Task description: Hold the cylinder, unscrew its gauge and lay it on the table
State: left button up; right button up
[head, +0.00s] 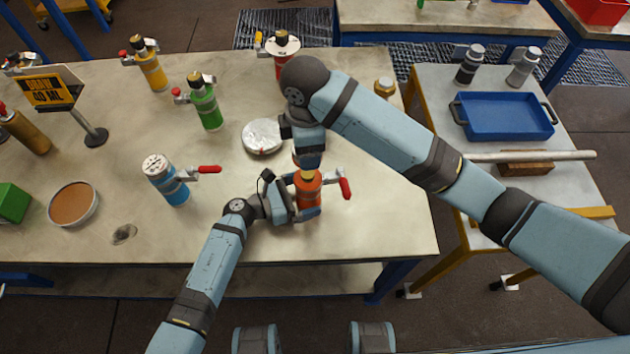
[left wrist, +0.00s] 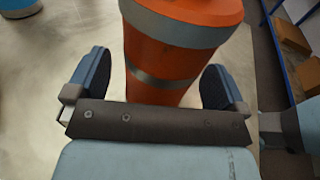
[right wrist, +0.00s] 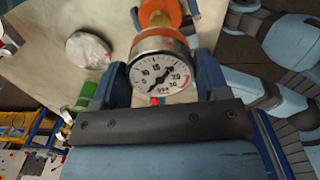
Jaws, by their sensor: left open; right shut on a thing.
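The orange cylinder (head: 310,190) with grey bands stands near the table's front right; a red-handled valve (head: 345,187) sticks out at its right. My left gripper (left wrist: 155,88) has its fingers on either side of the orange body in the left wrist view, open, with gaps showing beside it. My right gripper (right wrist: 160,82) comes from above and is shut on the round gauge (right wrist: 160,76), its white dial facing the wrist camera. A brass fitting (right wrist: 157,20) lies between gauge and cylinder. Whether the gauge is still threaded in cannot be told.
A side table holds a blue tray (head: 505,115). The table front left of my left arm is mostly clear.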

pick_arm(q)
jog(key=v, duration=1.2)
jog(key=s+a+r+n+t+y+p, duration=0.1)
jog(key=a+r+n+t+y+p, duration=0.25)
jog(key=n, duration=1.05)
jog(key=s+a+r+n+t+y, duration=0.25)
jog(key=n+t+y, duration=0.35)
jog(key=n, duration=0.8)
jog(key=s+a+f+n+g+y+p, duration=0.1)
jog(key=s+n, duration=0.8)
jog(key=n, duration=1)
jog(key=f+g+y+p, duration=0.1)
jog(key=g+y, duration=0.1)
jog(key=g, duration=0.1)
jog(key=shift+a+p, duration=0.2)
jog(key=shift+p, duration=0.15)
pick_arm(e)
jog(key=d+r+m, duration=0.4)
jog(key=d+m, duration=0.5)
jog(key=d, duration=0.3)
jog(key=s+d+r+m, duration=0.1)
jog(key=d+r+m, duration=0.3)
jog(key=d+m, duration=0.6)
jog(key=shift+s+d+r+m, duration=0.15)
jog(key=shift+d+r+m, duration=0.15)
jog(key=shift+d, duration=0.8)
pick_arm(q)
jog(key=shift+s, duration=0.15)
pick_arm(e)
jog(key=shift+f, duration=0.1)
